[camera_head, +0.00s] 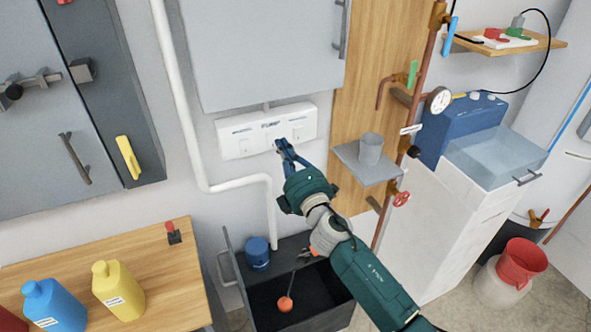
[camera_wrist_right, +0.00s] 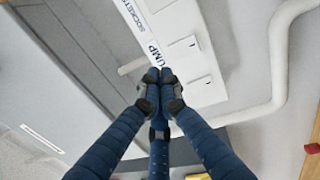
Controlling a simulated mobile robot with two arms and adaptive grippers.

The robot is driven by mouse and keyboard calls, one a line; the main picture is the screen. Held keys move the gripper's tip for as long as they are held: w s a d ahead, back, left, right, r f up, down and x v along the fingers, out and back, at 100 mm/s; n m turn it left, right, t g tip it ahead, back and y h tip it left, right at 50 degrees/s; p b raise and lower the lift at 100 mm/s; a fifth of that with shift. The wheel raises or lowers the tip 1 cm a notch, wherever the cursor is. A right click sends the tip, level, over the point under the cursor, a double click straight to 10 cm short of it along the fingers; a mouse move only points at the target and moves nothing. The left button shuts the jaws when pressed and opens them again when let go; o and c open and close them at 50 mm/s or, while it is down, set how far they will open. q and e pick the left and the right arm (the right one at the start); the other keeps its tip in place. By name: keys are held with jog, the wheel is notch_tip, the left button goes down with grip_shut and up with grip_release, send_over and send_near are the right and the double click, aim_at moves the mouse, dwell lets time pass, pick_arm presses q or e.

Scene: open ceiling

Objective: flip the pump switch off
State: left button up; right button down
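A white switch panel (camera_head: 240,135) is mounted on the wall below the grey wall cabinet. It carries several labels, with "PUMP" at its middle. My right gripper (camera_head: 281,145) is at the panel's lower middle, its fingertips close together in front of the pump switch area. In the right wrist view the panel (camera_wrist_right: 206,62) shows tilted, with the "SOCKETS" and "PUMP" labels readable. The shut fingertips (camera_wrist_right: 158,76) overlap the panel's edge beside "PUMP". The fingers hide part of the pump switch, so its position and any contact cannot be told. My left gripper is out of view.
A white pipe (camera_head: 185,105) runs left of and below the panel. A small shelf with a grey cup (camera_head: 370,148) juts out right of my right gripper. Below stands an open dark box (camera_head: 265,292). A wooden table (camera_head: 180,285) with bottles is at the lower left.

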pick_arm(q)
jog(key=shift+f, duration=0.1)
pick_arm(e)
jog(key=r+v, duration=0.1)
jog(key=v, duration=0.7)
jog(key=shift+d+r, duration=0.25)
jog(key=shift+r, duration=0.1)
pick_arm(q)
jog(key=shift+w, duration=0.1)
